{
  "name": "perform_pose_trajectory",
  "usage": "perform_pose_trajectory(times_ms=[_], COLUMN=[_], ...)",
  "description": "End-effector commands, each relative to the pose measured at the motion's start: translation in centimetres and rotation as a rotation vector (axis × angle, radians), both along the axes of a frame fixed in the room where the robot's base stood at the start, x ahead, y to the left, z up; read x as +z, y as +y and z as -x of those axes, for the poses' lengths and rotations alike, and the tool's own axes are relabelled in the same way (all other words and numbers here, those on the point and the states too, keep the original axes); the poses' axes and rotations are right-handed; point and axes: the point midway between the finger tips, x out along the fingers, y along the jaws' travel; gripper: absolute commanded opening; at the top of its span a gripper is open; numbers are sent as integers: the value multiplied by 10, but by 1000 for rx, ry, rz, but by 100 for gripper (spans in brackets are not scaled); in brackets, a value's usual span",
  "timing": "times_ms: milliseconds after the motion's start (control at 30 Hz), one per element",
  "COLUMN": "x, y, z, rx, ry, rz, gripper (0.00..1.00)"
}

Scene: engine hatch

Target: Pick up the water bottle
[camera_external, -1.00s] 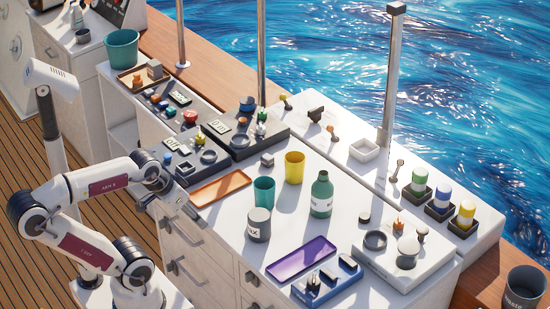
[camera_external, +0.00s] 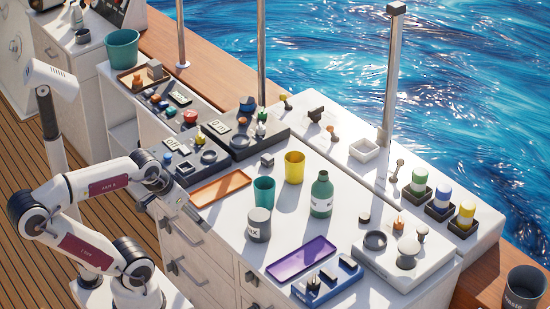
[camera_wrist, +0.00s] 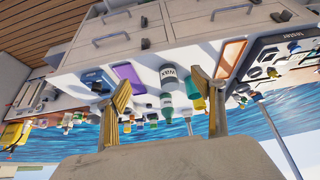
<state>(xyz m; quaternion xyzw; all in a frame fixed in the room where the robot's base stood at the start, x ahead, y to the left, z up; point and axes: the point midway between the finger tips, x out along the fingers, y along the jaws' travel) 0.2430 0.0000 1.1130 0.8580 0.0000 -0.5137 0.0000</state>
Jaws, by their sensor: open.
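The water bottle (camera_external: 321,194) is green with a dark cap and a pale label. It stands upright on the white counter, right of the teal and yellow cups. In the upside-down wrist view, the bottle (camera_wrist: 167,104) is partly hidden behind the grey WAX can. My gripper (camera_external: 192,210) is at the counter's left edge, well apart from the bottle. In the wrist view, my gripper's (camera_wrist: 160,77) two fingers are spread wide with nothing held between them.
The grey WAX can (camera_external: 259,226), teal cup (camera_external: 264,191) and yellow cup (camera_external: 294,168) stand near the bottle. An orange tray (camera_external: 220,188) lies close to my gripper. A purple tray (camera_external: 301,258) lies at the front. Counter right of the bottle is partly clear.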

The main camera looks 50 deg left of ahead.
Motion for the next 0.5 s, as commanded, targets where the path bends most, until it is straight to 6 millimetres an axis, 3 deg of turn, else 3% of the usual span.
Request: perform_pose_trajectory(times_ms=[267, 500], x=[4, 15], y=[-11, -38], z=[-19, -68], rx=[-20, -56], ry=[-26, -102], rz=[29, 102], gripper=[68, 68])
